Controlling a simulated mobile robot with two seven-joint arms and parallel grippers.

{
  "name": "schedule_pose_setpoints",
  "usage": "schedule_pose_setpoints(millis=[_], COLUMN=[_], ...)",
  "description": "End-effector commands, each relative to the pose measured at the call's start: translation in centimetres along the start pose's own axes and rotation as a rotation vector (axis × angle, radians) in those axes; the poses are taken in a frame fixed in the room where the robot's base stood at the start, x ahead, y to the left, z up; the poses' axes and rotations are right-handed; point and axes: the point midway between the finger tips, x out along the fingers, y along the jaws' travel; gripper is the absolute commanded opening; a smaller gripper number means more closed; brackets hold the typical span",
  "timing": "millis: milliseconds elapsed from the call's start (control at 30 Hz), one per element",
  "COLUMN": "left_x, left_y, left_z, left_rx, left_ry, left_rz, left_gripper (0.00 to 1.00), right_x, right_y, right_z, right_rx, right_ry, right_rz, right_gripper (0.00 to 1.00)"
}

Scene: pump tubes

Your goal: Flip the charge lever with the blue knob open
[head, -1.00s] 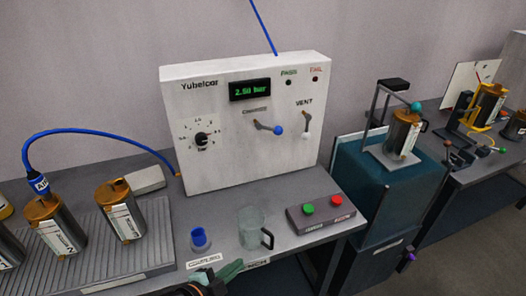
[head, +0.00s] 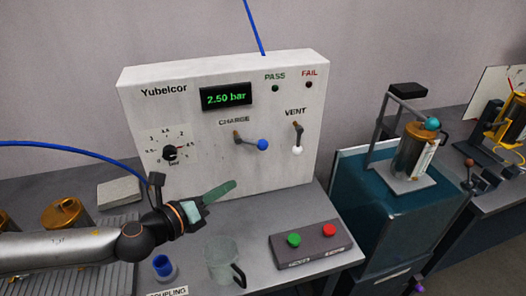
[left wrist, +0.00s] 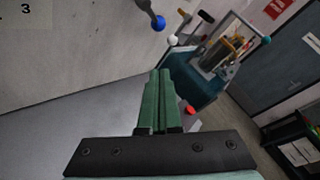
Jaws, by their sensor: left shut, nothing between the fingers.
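The charge lever (head: 247,141) is on the front of the white panel (head: 180,104), under the word CHARGE. Its blue knob (head: 262,144) points right and slightly down. In the left wrist view the blue knob (left wrist: 158,23) is at the top, beyond the fingertips. The vent lever with a white knob (head: 297,150) hangs down to its right. My left gripper (head: 232,184) is in front of the panel, below and left of the blue knob, apart from it. Its green fingers are together and empty. They also show in the left wrist view (left wrist: 159,75). My right gripper is not in view.
The display (head: 226,97) reads 2.50 bar. A clear jug (head: 223,262), a blue coupling (head: 163,267) and a box with green and red buttons (head: 308,247) stand on the bench below. The space right of my gripper before the panel is free.

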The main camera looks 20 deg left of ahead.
Motion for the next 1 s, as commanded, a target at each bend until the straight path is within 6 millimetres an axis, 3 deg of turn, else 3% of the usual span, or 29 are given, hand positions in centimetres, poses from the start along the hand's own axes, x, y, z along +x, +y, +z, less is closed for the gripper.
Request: schedule_pose_setpoints(millis=[167, 633, 800, 1000], left_x=[1.6, 10.0, 11.7, 12.6], left_y=[-0.1, -0.2, -0.1, -0.1], left_z=[0.2, 0.1, 2.0, 2.7], left_rx=[-0.004, -0.004, -0.002, -0.003], left_ry=[-0.003, -0.001, -0.002, 0.001], left_rz=[-0.001, -0.001, 0.000, 0.000], left_gripper=[0.00, 0.00, 0.00, 0.00], right_x=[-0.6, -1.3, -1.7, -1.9], right_y=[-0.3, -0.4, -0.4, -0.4], right_z=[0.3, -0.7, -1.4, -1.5], right_rx=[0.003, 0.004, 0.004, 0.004], right_ry=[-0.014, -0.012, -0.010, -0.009], right_rz=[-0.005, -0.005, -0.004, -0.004], right_gripper=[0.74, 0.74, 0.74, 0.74])
